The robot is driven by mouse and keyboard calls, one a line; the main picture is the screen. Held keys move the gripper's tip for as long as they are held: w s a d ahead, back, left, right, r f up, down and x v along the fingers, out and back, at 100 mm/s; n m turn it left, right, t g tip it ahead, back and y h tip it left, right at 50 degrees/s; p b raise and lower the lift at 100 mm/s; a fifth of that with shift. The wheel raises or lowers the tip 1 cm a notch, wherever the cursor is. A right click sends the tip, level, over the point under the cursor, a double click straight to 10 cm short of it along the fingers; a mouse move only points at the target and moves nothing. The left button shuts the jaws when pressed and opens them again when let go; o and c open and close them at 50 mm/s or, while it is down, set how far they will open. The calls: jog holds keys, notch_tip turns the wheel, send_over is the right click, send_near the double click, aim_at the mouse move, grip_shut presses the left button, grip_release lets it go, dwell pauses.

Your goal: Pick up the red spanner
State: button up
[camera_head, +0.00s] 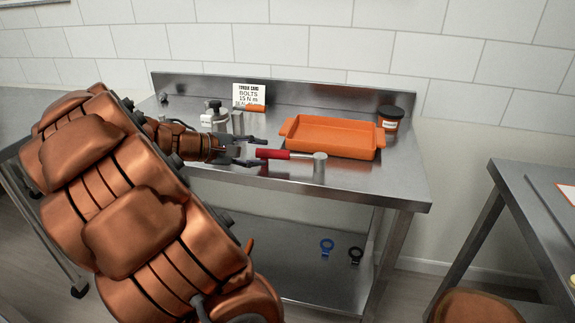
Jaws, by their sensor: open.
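A tool with a red handle (272,155) and a grey cylindrical metal head (320,166) lies on the steel table, in front of the orange tray. It looks more like a mallet than a spanner, and I see no other clearly red tool. My gripper (259,152) is open, its two dark fingers pointing right, just left of the red handle's end.
An orange tray (332,147) stands behind the tool, with a dark-lidded orange jar (390,119) to its right. A sign (249,94) and metal fittings (217,117) stand behind my gripper. A blue ring-shaped tool (327,246) and a black one (356,254) are on the lower shelf (300,270).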

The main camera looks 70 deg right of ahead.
aim_at(276, 155)
jog(key=shift+x, duration=0.9)
jog(key=shift+w+x, duration=0.15)
jog(key=shift+x, duration=1.25)
jog(key=shift+w+x, duration=0.15)
jog(key=shift+x, duration=1.25)
jog(key=shift+d+f, duration=0.15)
jog(key=shift+c, duration=0.3)
grip_shut()
